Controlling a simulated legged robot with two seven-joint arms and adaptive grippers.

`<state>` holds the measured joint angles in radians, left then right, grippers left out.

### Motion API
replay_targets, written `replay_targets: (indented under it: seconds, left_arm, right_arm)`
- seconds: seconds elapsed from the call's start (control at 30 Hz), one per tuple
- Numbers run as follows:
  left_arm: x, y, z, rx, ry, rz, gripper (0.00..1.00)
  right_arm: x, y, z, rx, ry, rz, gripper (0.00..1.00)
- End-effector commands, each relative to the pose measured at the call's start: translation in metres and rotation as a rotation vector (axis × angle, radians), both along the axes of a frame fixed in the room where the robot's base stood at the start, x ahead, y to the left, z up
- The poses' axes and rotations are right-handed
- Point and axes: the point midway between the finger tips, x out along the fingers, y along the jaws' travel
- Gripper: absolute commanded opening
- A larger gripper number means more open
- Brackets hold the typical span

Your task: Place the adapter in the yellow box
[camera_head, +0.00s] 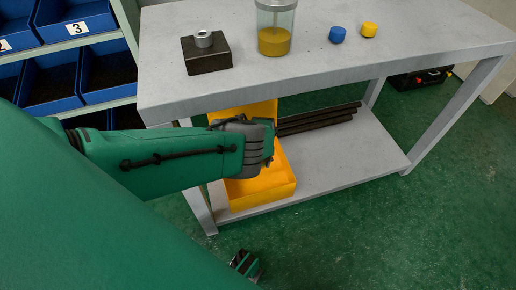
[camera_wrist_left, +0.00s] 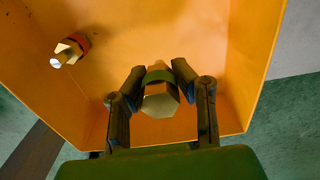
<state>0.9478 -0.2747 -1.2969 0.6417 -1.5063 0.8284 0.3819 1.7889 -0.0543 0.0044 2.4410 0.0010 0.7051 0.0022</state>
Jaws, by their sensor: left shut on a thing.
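The yellow box (camera_head: 277,187) stands on the lower shelf of the grey table. It also fills much of the left wrist view (camera_wrist_left: 205,30). My left gripper (camera_head: 268,147) is over the box, below the tabletop edge. In the left wrist view my left gripper (camera_wrist_left: 157,78) is shut on a brass hex adapter (camera_wrist_left: 160,98) with a dark green band, held over the box's inside. A second brass piece (camera_wrist_left: 69,49) with a reddish band lies inside the box, apart from the fingers. The held adapter is hidden in the head view.
The table (camera_head: 290,85) overhangs the box. On it are a dark block with a metal ring (camera_head: 206,52), a jar of yellow liquid (camera_head: 274,35), a blue cap (camera_head: 337,34) and a yellow cap (camera_head: 369,30). Dark pipes (camera_head: 318,118) lie beside the box. Blue bins (camera_head: 75,20) stand left.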

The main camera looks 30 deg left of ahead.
Motion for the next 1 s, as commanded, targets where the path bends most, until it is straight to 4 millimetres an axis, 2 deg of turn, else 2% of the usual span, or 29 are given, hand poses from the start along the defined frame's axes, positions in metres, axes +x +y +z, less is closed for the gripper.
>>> replay_targets:
  seconds: [0.03,0.17,0.4,0.83,0.87,0.9,1.0]
  left_arm:
    - [0.000,0.001,-0.013,0.000,-0.001,-0.002,0.00]
    - [0.001,0.001,-0.021,0.000,-0.003,0.000,0.00]
    - [0.001,0.001,-0.052,0.000,-0.003,-0.001,0.00]
    - [0.002,0.002,-0.057,0.000,-0.004,-0.001,0.00]
    - [0.002,0.001,-0.056,-0.001,-0.003,0.001,0.29]
    - [0.002,0.001,-0.056,0.000,-0.004,0.001,0.43]
    - [0.002,0.001,-0.056,0.000,-0.004,0.001,0.43]
  right_arm:
    - [0.000,0.000,-0.010,0.000,0.000,0.000,0.00]
    - [0.000,0.000,-0.016,0.000,0.000,0.000,0.00]
    - [0.000,0.000,-0.039,0.000,0.000,0.000,0.00]
    - [0.000,0.000,-0.040,0.000,-0.001,0.000,0.00]
    - [0.000,0.000,-0.040,0.000,-0.001,0.001,0.00]
    - [0.000,0.000,-0.040,0.000,-0.001,0.001,0.00]
    - [0.000,0.000,-0.040,0.000,-0.001,0.001,0.00]
